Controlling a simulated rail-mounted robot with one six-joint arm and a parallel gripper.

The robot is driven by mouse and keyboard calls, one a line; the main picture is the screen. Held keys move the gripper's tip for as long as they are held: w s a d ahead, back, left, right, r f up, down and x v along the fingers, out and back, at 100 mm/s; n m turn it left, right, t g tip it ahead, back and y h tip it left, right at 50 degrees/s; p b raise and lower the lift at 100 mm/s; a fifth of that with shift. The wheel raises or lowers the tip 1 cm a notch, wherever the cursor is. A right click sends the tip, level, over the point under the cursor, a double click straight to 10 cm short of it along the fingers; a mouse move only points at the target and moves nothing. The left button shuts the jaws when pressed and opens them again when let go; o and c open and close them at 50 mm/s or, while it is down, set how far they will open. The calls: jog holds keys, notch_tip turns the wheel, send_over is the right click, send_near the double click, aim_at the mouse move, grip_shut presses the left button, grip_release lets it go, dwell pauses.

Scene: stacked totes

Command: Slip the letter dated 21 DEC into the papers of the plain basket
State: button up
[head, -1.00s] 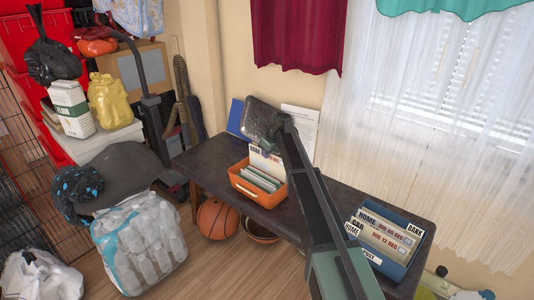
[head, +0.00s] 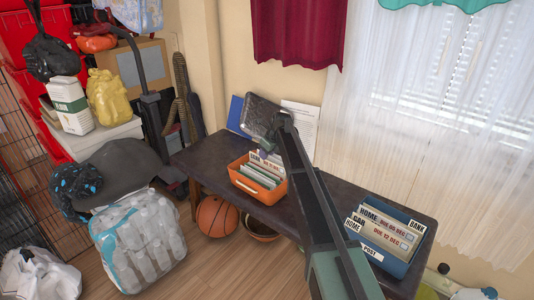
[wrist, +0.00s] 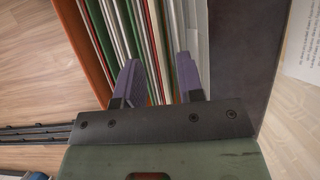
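The plain orange basket (head: 255,192) stands on the dark table, filled with upright papers. A pale letter (head: 266,161) with a label and a red date line stands among them at the back; its date is too small to read surely. In the wrist view my gripper (wrist: 158,62) is over the papers, its two purple fingers apart with sheet edges showing between them. The orange basket wall (wrist: 86,45) is left of the fingers. The head view shows my gripper only partly, behind my arm. I cannot tell which sheet edge is the letter.
A blue basket (head: 393,266) labelled POST holds cards marked HOME, CAR and BANK at the table's right. A dark slab (head: 259,118), a blue folder (head: 235,113) and a white sheet (head: 303,122) lean behind the orange basket. Bare tabletop (head: 325,205) lies between the baskets.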

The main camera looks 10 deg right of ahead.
jog(key=p+v, duration=1)
jog(key=shift+d+r, duration=0.15)
jog(key=shift+r, duration=0.25)
